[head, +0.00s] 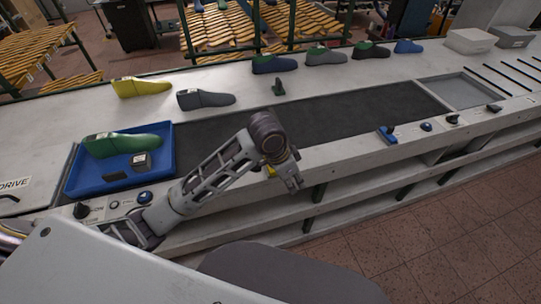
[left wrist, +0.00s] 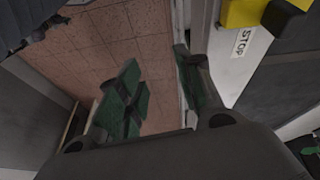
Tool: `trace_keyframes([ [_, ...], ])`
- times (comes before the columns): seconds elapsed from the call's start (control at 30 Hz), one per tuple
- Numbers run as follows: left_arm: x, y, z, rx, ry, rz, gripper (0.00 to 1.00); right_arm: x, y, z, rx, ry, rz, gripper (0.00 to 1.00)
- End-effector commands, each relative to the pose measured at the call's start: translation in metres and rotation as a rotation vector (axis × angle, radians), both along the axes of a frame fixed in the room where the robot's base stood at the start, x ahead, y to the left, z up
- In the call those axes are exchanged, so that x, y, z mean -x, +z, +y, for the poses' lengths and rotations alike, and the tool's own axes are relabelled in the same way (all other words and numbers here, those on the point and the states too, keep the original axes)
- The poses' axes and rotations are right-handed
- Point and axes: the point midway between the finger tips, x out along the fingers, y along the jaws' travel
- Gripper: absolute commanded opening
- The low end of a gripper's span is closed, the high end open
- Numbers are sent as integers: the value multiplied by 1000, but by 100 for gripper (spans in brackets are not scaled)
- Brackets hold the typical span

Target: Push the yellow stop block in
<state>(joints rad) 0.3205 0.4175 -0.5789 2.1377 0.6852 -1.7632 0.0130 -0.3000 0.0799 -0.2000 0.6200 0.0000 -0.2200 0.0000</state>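The yellow stop block (left wrist: 254,12) shows at the top right edge of the left wrist view, next to a white label reading STOP (left wrist: 243,42). In the head view only a small bit of yellow (head: 271,170) shows at the bench's front edge, mostly hidden by my left arm. My left gripper (head: 293,184) is at the front edge of the bench, close to that yellow bit. In the left wrist view its two green-padded fingers (left wrist: 156,62) stand apart with nothing between them, and the block lies right of and beyond them. My right gripper is not in view.
A dark belt (head: 350,108) runs along the bench behind my left arm. A blue tray (head: 167,165) with a green shoe last (head: 125,144) is at left. Grey (head: 206,99) and yellow (head: 142,87) lasts stand behind. Knobs and a blue lever (head: 387,135) line the front edge.

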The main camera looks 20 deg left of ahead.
Motion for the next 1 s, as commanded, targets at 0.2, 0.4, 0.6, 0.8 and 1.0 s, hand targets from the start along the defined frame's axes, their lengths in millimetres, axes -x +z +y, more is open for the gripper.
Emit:
trace_keyframes([
  [0.2,-13,14,2,-43,-55,10,36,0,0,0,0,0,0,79],
  [0.4,-23,26,8,-86,-94,27,36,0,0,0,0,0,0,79],
  [0.6,-34,39,17,-132,-123,45,36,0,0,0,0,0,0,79],
  [0.8,-45,55,30,-177,-141,65,36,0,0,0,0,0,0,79],
  [1.0,-55,73,45,-221,-147,89,36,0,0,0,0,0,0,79],
])
